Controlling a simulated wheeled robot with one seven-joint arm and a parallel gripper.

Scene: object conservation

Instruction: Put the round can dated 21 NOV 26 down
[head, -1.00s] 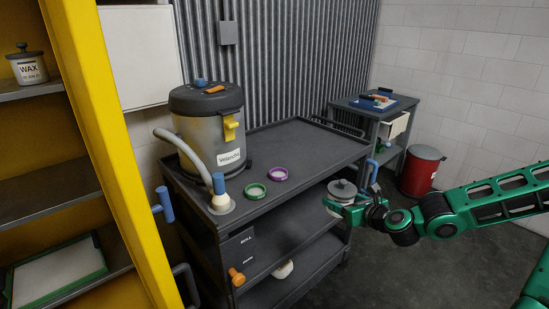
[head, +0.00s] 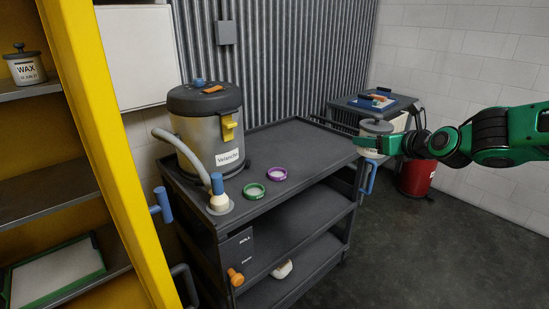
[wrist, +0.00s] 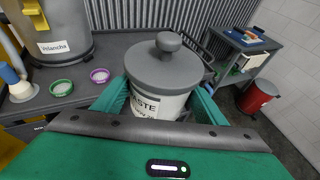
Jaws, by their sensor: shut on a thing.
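The round can (head: 375,146) is white with a grey knobbed lid. My gripper (head: 366,143) is shut around it and holds it upright, level with or above the right end of the dark cart top (head: 305,143). In the wrist view the can (wrist: 160,103) sits between the green fingers of my gripper (wrist: 157,98). Its label ends in "ASTE"; the date line below is partly hidden and too small to read.
The cart top right of the rings is bare. A side table (head: 350,104) and a red bin (head: 416,178) stand behind. A WAX can (head: 26,68) is on the left shelf.

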